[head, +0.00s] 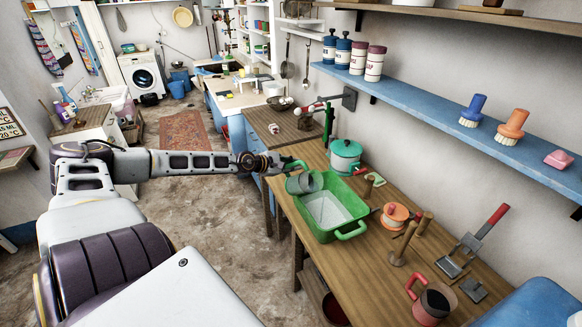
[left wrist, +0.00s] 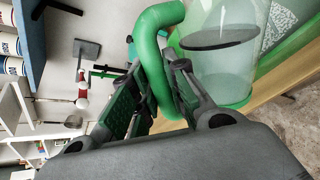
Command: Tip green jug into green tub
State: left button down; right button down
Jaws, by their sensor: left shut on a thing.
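The green tub (head: 350,233) stands on the wooden table, with a pale inside bottom showing. The green jug (head: 303,184) looks grey-green with a green handle; it is over the tub's far left end and appears tilted. My left gripper (head: 287,166) is shut on the jug's handle. In the left wrist view the fingers (left wrist: 158,88) close around the thick green handle (left wrist: 150,60), and the see-through jug body (left wrist: 225,60) shows a dark oval inside. I cannot tell if anything is flowing out. My right gripper is not in view.
A green lidded pot (head: 345,156) stands just behind the tub. An orange-lidded pot (head: 395,216), wooden pegs (head: 403,243) and a red-handled mug (head: 432,303) stand to the right. A blue shelf (head: 440,115) runs along the wall above the table.

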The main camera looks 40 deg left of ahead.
pick_arm(q)
jog(key=shift+d+b, duration=0.2)
jog(key=shift+b, duration=0.25)
jog(key=shift+b, duration=0.4)
jog(key=shift+d+m+y+b, duration=0.35)
jog(key=shift+m+y+b, duration=0.15)
jog(key=shift+b, duration=0.3)
jog(key=shift+d+r, duration=0.1)
dwell(0.7)
jog(key=shift+w+d+m+g+y+b, duration=0.2)
jog(key=shift+d+m+g+y+b, duration=0.3)
jog(key=shift+d+b, duration=0.5)
dwell(0.7)
jog(key=shift+a, duration=0.15)
dwell(0.9)
jog(key=shift+w+d+m+y+b, duration=0.15)
jog(key=shift+d+m+y+b, duration=0.3)
jog(key=shift+d+b, duration=0.45)
dwell(0.3)
jog(key=shift+a, duration=0.15)
